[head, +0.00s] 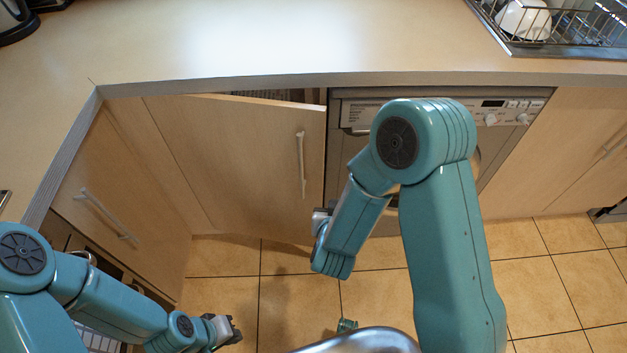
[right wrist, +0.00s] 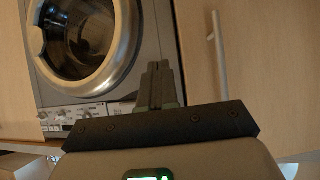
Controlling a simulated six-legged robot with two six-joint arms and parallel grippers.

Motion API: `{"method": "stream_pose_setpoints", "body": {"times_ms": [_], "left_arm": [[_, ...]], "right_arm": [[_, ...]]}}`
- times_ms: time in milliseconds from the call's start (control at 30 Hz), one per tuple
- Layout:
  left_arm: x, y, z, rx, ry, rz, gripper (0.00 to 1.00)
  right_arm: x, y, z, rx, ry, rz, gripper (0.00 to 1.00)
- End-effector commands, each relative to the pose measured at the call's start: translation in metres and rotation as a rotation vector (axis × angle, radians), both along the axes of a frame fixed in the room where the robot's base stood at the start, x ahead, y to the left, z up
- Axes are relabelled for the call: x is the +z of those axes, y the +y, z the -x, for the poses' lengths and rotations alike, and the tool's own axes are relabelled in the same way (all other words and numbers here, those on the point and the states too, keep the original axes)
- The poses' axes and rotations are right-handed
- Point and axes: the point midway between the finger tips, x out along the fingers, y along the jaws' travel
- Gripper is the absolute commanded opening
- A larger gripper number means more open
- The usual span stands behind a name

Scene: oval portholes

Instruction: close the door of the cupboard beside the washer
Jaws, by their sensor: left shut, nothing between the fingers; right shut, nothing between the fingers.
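The cupboard door (head: 235,155) is pale wood with an upright bar handle (head: 301,165). It stands ajar: its right edge juts out, and a narrow dark gap shows above it under the worktop. The washer (head: 350,113) is right of it, partly hidden by my right arm. The right wrist view shows the washer (right wrist: 140,45) upside down, and the door (right wrist: 265,60) with its handle (right wrist: 219,60). My right gripper (right wrist: 158,68) is shut and empty, in front of the washer-door boundary; contact cannot be told. My left gripper (head: 236,332) is shut and empty, low over the floor, apart from the door.
The worktop (head: 270,45) overhangs the fronts. Another cupboard front (head: 125,195) with a handle stands at the left corner. A dish rack (head: 560,40) sits on the worktop at the right. The tiled floor (head: 290,290) is open in front of the door.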

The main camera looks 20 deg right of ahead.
Motion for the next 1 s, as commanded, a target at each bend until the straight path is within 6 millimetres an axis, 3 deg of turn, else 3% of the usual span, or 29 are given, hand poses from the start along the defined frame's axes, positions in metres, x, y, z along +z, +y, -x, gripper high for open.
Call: {"method": "stream_pose_setpoints", "body": {"times_ms": [33,233,400,500,733,1000], "left_arm": [[-0.022,0.000,0.000,0.000,0.000,0.000,0.00],[-0.079,0.000,0.000,0.001,0.000,0.000,0.00],[-0.137,0.001,0.000,0.001,-0.001,0.000,0.00],[-0.155,0.001,0.000,0.002,-0.002,0.000,0.00],[-0.163,0.001,-0.001,0.003,-0.001,0.000,0.00],[-0.170,0.002,-0.002,0.009,-0.004,-0.002,0.00]], "right_arm": [[-0.005,0.004,-0.006,-0.010,-0.050,0.035,0.00],[0.015,0.023,-0.012,-0.074,-0.256,0.180,0.00],[0.025,0.061,0.002,-0.095,-0.431,0.251,0.00],[0.031,0.080,0.012,-0.091,-0.493,0.257,0.00],[0.041,0.092,0.017,-0.090,-0.535,0.257,0.00],[0.040,0.066,-0.025,-0.096,-0.535,0.258,0.00]]}}
